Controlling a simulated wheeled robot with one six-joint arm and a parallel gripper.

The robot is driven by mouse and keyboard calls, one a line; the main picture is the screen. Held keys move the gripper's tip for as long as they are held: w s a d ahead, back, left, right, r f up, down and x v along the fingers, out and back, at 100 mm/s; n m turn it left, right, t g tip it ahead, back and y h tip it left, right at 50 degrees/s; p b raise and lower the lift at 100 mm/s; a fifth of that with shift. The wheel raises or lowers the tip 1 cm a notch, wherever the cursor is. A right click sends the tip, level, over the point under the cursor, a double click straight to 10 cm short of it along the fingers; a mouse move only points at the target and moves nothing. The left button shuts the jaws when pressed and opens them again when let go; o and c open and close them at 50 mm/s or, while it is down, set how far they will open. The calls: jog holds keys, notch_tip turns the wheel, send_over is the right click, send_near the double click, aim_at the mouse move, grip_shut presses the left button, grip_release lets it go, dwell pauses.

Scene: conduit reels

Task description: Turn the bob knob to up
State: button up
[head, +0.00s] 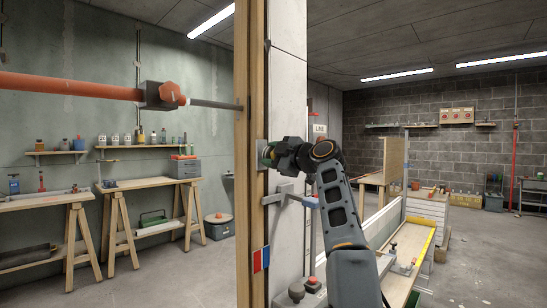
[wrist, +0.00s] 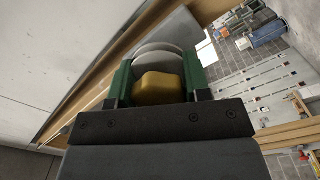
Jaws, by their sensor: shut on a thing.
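The bob knob is a mustard-yellow rounded block (wrist: 160,86) in front of a pale grey disc (wrist: 158,56) in the wrist view. My gripper (wrist: 157,73) has its green fingers on either side of the knob and is shut on it. In the head view my gripper (head: 268,153) reaches left to the side of the wooden post (head: 248,200), and it mostly hides the knob there. I cannot tell which way the knob is turned.
A thick orange bar (head: 70,86) with a red end knob (head: 172,93) runs level left of the post. A grey bracket (head: 285,193) and a red and blue plate (head: 261,259) sit below my gripper. A long bench (head: 405,250) stands right of my arm.

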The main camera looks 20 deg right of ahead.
jog(key=shift+n, duration=1)
jog(key=o, duration=0.9)
jog(key=shift+s+d, duration=0.15)
jog(key=b+v, duration=0.5)
jog(key=v, duration=0.8)
jog(key=shift+s, duration=0.2)
